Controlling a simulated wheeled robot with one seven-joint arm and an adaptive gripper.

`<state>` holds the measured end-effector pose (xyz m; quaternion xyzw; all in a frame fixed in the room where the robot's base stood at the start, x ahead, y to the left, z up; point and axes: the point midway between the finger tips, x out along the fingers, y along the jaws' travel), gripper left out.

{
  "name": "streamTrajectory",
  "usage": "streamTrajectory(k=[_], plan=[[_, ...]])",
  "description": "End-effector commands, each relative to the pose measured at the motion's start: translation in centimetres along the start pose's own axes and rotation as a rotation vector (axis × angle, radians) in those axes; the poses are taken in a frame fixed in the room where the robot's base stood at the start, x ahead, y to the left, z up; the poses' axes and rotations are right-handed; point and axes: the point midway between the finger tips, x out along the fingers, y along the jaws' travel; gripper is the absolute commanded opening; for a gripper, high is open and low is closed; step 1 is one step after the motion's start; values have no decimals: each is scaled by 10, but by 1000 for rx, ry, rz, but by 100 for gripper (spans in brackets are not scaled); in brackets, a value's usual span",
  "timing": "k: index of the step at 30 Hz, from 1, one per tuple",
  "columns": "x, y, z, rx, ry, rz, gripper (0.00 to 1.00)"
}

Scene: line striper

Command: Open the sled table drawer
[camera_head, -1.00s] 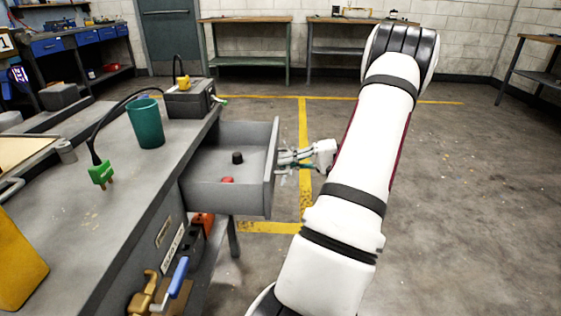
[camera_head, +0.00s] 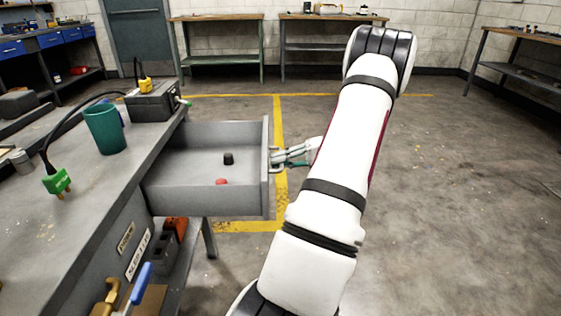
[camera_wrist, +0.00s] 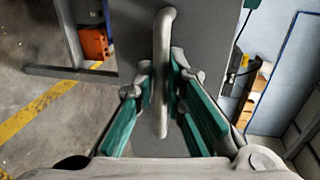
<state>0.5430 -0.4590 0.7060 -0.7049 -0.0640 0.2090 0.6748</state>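The grey sled table drawer (camera_head: 205,203) stands well out from the table's right side in the head view. A black knob-like piece (camera_head: 228,159) and a red one (camera_head: 221,182) lie inside it. My gripper (camera_head: 279,157) is at the outer face of the drawer front. In the wrist view, the upright grey bar handle (camera_wrist: 164,35) runs between the two teal-padded fingers of my gripper (camera_wrist: 162,90), which are closed in on it from both sides.
The sled table (camera_head: 85,225) carries a green cup (camera_head: 105,130), a dark box (camera_head: 152,102) and a green plug (camera_head: 57,182) on a cable. Orange and black items sit on a lower shelf. The floor to the right (camera_head: 460,200) is clear.

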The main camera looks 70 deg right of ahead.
Motion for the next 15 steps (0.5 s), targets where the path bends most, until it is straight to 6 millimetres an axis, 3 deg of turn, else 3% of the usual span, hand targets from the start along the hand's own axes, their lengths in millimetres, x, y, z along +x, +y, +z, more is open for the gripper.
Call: streamTrajectory(k=[11,15], plan=[[0,0,0,0,-1,-2,30],[-10,0,0,-1,1,-2,30]])
